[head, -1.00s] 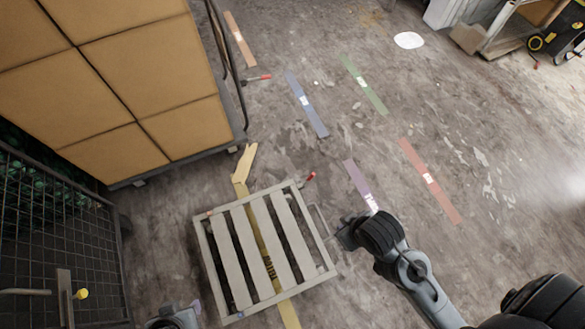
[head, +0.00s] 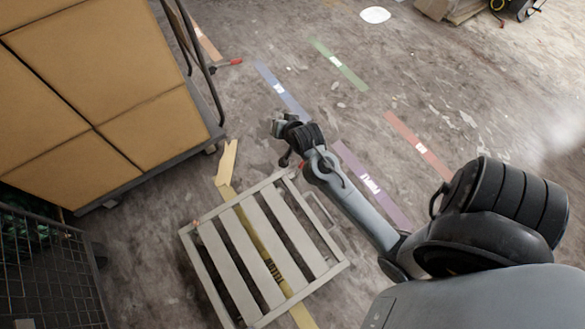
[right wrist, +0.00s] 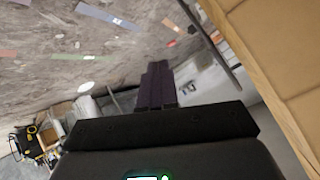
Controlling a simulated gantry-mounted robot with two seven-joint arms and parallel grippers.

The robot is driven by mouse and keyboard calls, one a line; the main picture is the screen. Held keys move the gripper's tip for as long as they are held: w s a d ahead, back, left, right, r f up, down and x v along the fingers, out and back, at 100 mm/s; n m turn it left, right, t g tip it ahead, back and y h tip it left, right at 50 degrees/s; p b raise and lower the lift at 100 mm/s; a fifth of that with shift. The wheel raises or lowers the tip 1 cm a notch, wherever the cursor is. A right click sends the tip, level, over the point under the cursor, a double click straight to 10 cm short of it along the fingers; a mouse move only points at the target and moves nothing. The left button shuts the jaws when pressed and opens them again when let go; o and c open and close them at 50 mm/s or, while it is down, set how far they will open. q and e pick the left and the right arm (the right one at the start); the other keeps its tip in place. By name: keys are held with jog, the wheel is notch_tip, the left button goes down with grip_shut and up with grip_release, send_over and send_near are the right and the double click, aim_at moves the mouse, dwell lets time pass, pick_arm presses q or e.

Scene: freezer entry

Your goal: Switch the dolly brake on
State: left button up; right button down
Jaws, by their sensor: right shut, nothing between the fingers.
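A low slatted grey dolly (head: 233,221) stands on the floor at the bottom centre of the head view. A small red tip (head: 301,165) shows at its far right corner, partly hidden by my right arm. A second red-ended lever (head: 230,62) sticks out low beside the cart loaded with boxes (head: 98,85). I cannot tell which lever is the brake. My right gripper (head: 281,127) is in the air beyond the slatted dolly, apart from both levers. In the right wrist view its dark fingers (right wrist: 157,88) are shut and empty. My left gripper is not in view.
A wire cage (head: 45,265) stands at lower left. A dark upright rail (head: 190,50) rises at the boxed cart's right end. Coloured tape strips, such as a green one (head: 338,66), lie flat on the floor. The floor at upper right is mostly open.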

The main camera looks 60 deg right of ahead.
jog(key=w+d+f+m+g+h+b, duration=0.1)
jog(key=d+f+m+h+b, duration=0.2)
jog(key=d+f+m+b, duration=0.3)
jog(key=w+d+f+m+h+b, duration=0.25)
jog(key=d+f+m+b, duration=0.25)
jog(key=d+f, duration=0.25)
jog(key=s+d+f+m+g+h+b, duration=0.1)
jog(key=d+f+m+g+b, duration=0.1)
jog(key=f+m+b, duration=0.3)
jog(key=s+d+f+m+g+h+b, duration=0.2)
jog(key=d+f+m+b, duration=0.15)
jog(key=f, duration=0.35)
jog(key=a+f+m+g+b, duration=0.2)
jog(key=a+f+m+b, duration=0.1)
jog(key=f+b, duration=0.35)
jog(key=a+f+m+g+b, duration=0.25)
jog(key=f+b, duration=0.25)
jog(key=f, duration=0.3)
pick_arm(q)
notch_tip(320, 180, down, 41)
jog(key=b, duration=0.8)
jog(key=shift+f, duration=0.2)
pick_arm(e)
jog(key=w+a+f+m+g+y, duration=0.1)
jog(key=w+a+f+m+g, duration=0.1)
jog(key=a+f, duration=0.6)
jog(key=w+a+m, duration=0.1)
jog(key=a, duration=0.2)
jog(key=shift+w, duration=0.25)
